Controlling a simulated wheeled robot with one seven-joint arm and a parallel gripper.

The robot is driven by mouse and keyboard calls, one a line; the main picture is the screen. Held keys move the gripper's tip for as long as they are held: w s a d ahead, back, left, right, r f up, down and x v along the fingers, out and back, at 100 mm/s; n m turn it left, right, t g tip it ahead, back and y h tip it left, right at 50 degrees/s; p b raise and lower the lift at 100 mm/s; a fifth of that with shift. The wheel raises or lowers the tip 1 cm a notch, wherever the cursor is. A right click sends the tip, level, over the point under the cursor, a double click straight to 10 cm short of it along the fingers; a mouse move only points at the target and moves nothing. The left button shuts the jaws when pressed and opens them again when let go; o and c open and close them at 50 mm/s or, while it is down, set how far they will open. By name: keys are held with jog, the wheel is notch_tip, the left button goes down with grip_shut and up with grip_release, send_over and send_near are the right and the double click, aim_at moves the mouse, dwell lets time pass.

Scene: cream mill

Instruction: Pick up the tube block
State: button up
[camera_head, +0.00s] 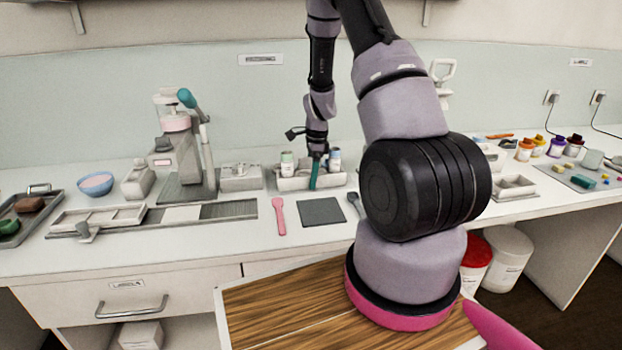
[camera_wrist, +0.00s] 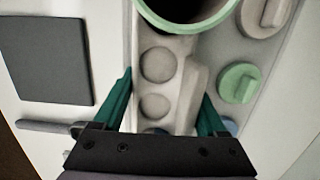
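A pale block with round wells (camera_wrist: 156,92), which looks like the tube block, lies between the two teal fingers in the wrist view. My gripper (camera_wrist: 167,88) is open, with one finger on each side of the block. I cannot tell whether either finger touches it. In the head view my gripper (camera_head: 315,178) points down at the pale holder (camera_head: 290,184) on the bench. The block itself is hard to make out there behind the fingers.
A green-rimmed vessel (camera_wrist: 192,14), a green cap (camera_wrist: 238,82) and a white cap (camera_wrist: 264,14) crowd the block. A dark square mat (camera_head: 321,211) and a pink spatula (camera_head: 279,216) lie in front. A press (camera_head: 180,150) stands to the left.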

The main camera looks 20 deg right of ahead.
grip_shut()
jog(key=shift+r, duration=0.1)
notch_tip(320, 180, up, 9)
jog(key=shift+r, duration=0.45)
dwell(0.4)
